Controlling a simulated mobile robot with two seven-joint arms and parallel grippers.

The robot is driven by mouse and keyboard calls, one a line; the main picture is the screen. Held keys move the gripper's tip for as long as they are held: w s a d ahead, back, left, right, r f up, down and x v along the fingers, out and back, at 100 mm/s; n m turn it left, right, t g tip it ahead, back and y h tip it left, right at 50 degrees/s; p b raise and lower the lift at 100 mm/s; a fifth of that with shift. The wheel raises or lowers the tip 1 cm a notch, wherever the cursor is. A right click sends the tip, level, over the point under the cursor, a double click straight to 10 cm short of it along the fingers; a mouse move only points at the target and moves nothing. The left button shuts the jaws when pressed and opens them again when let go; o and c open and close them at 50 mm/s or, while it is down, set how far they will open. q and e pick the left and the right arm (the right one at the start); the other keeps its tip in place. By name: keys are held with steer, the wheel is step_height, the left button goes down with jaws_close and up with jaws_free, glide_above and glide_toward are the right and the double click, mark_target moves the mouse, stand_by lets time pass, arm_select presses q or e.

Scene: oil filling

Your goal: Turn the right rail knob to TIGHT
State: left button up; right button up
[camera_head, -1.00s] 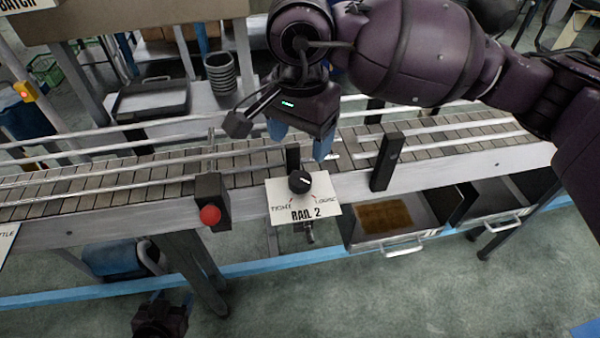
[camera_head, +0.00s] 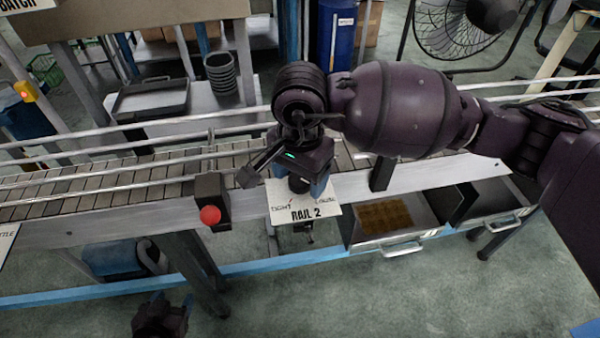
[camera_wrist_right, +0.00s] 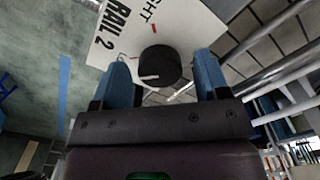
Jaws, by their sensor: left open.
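The right rail knob (camera_head: 298,185) is a round black knob on the white RAIL 2 plate (camera_head: 306,213), with TIGHT at left and LOOSE at right. It also shows in the right wrist view (camera_wrist_right: 160,63), with a pale pointer line on its edge; I cannot tell its exact setting. My right gripper (camera_head: 302,184) is right over the knob, and its blue fingers largely hide it. In the right wrist view the fingers (camera_wrist_right: 162,72) are apart, one on each side of the knob, with gaps. My left gripper (camera_head: 160,312) is open and empty, low at the bottom left.
A conveyor (camera_head: 100,186) with metal rails runs behind the plate. A red button (camera_head: 210,215) on a black box stands left of the knob. A black post (camera_head: 382,175) stands to the right. An open drawer (camera_head: 390,218) hangs below right.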

steer(key=c, duration=0.8)
steer(key=shift+c, duration=0.2)
